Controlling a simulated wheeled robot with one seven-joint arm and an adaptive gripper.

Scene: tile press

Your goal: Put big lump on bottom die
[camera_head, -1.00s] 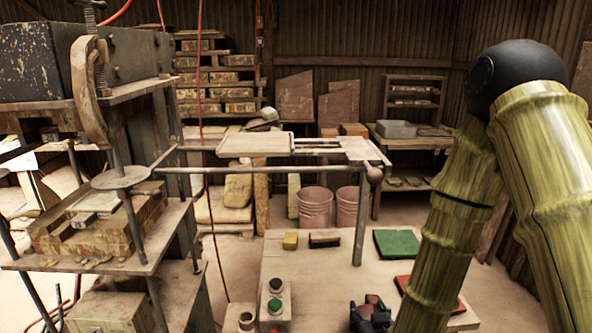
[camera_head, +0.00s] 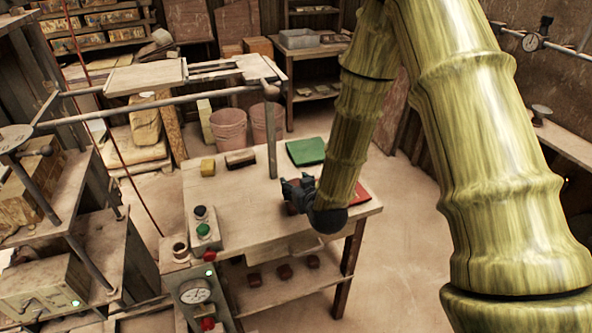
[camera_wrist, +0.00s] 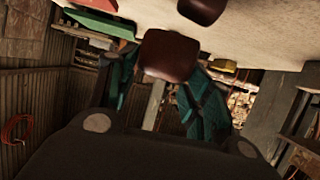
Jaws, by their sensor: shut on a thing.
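A reddish-brown lump (camera_wrist: 170,55) sits between the teal fingers of my gripper (camera_wrist: 160,85) in the wrist view. In the head view my gripper (camera_head: 297,190) is low over the right part of the table, and my arm partly hides it. A bit of reddish brown shows beside its fingers there. Whether the lump touches the table is unclear. A second dark red-brown lump (camera_wrist: 203,9) is on the table in the wrist view. The bottom die appears to be the worn tan block (camera_head: 22,203) on the press at the left, cut off by the frame edge.
The table (camera_head: 225,195) carries a yellow block (camera_head: 207,167), a dark brush-like block (camera_head: 240,158), a green mat (camera_head: 306,152), a red mat (camera_head: 358,191) and a button box (camera_head: 203,229). Several small lumps (camera_head: 285,271) lie on the shelf below.

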